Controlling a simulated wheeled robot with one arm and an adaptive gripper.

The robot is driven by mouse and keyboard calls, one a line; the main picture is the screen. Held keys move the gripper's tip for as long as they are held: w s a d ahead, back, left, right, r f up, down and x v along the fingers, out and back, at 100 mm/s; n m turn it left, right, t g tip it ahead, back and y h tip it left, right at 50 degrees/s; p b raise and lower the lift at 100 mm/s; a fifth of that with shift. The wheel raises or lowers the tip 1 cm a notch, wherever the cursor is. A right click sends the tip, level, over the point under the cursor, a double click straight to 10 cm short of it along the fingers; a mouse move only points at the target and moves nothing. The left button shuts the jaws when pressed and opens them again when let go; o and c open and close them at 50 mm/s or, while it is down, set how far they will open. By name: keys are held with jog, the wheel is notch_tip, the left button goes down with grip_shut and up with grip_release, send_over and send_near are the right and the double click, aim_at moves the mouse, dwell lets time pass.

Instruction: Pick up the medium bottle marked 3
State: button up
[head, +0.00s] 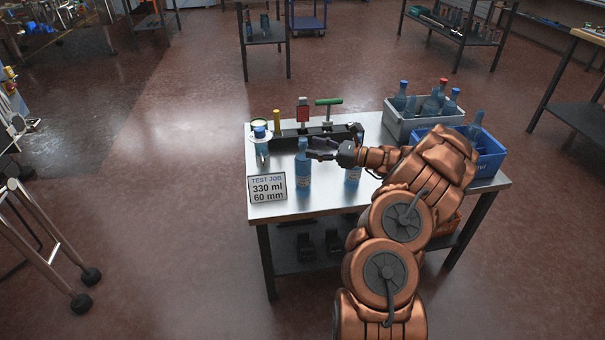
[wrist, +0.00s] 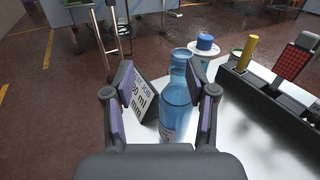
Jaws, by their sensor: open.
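Blue bottles stand upright on the metal table (head: 285,207). One bottle (head: 303,170) stands at the middle, just below my gripper in the head view. Another bottle (head: 352,177) is partly hidden by my arm. A third, with a blue cap and white collar (head: 261,146), is at the left. My gripper (head: 318,150) is open and points left above the table. In the wrist view, a near bottle (wrist: 177,112) shows between the fingers of my gripper (wrist: 165,100), with a second bottle (wrist: 181,62) behind it. I cannot read a 3 on any bottle.
A sign (head: 267,189) reading "TEST JOB 330 ml 60 mm" stands at the table's front left. A dark fixture (head: 290,141) with a red-topped and a green-handled part lies behind. A grey crate (head: 392,125) and a blue crate (head: 492,160) hold bottles at the right.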

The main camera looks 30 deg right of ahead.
aim_at(307, 144)
jog(key=shift+m+t+h, duration=0.5)
jog(key=shift+m, duration=0.2)
jog(key=w, duration=0.3)
jog(key=w+f, duration=0.1)
jog(key=w, duration=0.1)
jog(key=shift+a+f+p, duration=0.1)
jog(key=shift+a+p, duration=0.15)
jog(key=shift+p, duration=0.05)
jog(key=shift+w+a, duration=0.3)
jog(key=shift+w, duration=0.15)
jog(key=shift+c, duration=0.2)
grip_shut()
